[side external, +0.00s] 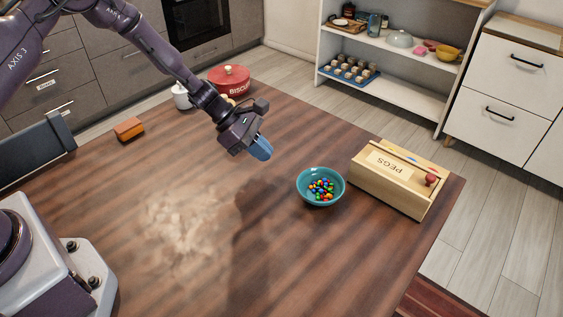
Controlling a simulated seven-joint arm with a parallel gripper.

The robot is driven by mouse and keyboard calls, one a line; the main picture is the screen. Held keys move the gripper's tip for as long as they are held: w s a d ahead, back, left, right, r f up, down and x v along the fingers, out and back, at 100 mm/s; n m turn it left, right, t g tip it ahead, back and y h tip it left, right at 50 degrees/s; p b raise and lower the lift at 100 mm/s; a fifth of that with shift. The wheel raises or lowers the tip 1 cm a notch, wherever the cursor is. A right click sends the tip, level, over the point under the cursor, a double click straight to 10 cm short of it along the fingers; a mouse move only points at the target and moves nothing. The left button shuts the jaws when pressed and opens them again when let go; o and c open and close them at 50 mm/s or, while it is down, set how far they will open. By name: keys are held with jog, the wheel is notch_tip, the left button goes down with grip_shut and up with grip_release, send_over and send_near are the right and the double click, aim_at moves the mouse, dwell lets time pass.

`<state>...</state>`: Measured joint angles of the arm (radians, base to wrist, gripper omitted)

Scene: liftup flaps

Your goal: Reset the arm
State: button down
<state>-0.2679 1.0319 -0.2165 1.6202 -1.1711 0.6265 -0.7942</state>
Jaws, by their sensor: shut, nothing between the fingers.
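My gripper (261,150) hangs in the air above the middle of the wooden table (200,220). Its blue fingers are shut with nothing between them. It points down and to the right, to the left of the teal bowl and apart from it. My arm reaches in from the upper left.
A teal bowl (308,179) of colourful pieces stands beside a closed wooden PEGS box (388,185) with a red knob. A red biscuit tin (229,78), a white pot (182,96) and an orange-brown block (129,128) stand at the back. The table's centre is clear.

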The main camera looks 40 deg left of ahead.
jog(key=s+a+r+m+t+y, duration=0.1)
jog(key=s+a+r+m+y, duration=0.2)
jog(key=s+r+m, duration=0.8)
jog(key=s+a+r+m+t+y, duration=0.1)
jog(key=s+a+r+m+y, duration=0.2)
jog(key=s+r+m, duration=0.8)
jog(key=s+r+y, duration=0.2)
jog(key=s+r, duration=0.5)
jog(key=shift+a+r+m, duration=0.25)
jog(key=shift+r+m, duration=0.05)
jog(key=shift+m, duration=0.1)
